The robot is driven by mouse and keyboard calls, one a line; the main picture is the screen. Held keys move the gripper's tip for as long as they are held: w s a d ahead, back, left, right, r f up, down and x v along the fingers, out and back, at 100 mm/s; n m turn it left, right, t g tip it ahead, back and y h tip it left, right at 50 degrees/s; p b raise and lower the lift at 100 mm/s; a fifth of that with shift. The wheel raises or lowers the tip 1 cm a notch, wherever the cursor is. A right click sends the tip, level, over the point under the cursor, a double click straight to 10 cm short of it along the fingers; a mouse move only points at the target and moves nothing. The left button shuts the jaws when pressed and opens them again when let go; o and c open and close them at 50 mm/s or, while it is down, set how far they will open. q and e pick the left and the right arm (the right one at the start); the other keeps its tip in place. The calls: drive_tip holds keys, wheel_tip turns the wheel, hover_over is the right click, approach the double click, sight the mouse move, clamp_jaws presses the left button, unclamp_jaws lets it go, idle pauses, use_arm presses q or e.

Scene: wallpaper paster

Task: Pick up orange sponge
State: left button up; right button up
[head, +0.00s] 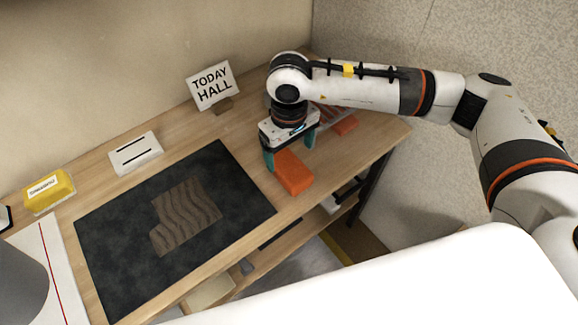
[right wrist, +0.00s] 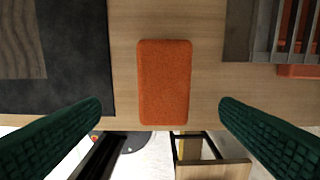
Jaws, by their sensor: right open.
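The orange sponge (head: 293,172) is a rectangular block lying flat on the wooden table near its front edge, right of the dark mat. In the right wrist view the sponge (right wrist: 164,82) lies lengthwise between the two green fingers, with clear gaps on both sides. My right gripper (head: 290,150) is open, pointing down over the sponge, with one finger on each side. Its fingers also show in the right wrist view (right wrist: 160,112). Nothing is held. My left gripper is not in the head view.
A dark mat (head: 120,230) with a brown wavy piece (head: 187,215) lies to the left. A slatted rack (right wrist: 290,30) with an orange item is to the right. A TODAY HALL sign (head: 213,85), a white slotted block (head: 135,154) and a yellow box (head: 48,191) stand behind.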

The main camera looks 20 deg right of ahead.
sight(290, 166)
wheel_tip(290, 166, down, 4)
drive_tip(key=shift+r, duration=0.25)
drive_tip(key=f, duration=0.1)
drive_tip(key=f+p, duration=0.1)
drive_tip(key=f, duration=0.2)
drive_tip(key=shift+w+d+f+p, duration=0.2)
drive_tip(key=shift+w+f+p, duration=0.15)
drive_tip(key=shift+f+p, duration=0.05)
drive_tip(key=shift+f, duration=0.3)
drive_tip(key=shift+c, duration=0.5)
drive_tip(key=c, duration=0.9)
drive_tip(key=shift+c, duration=0.2)
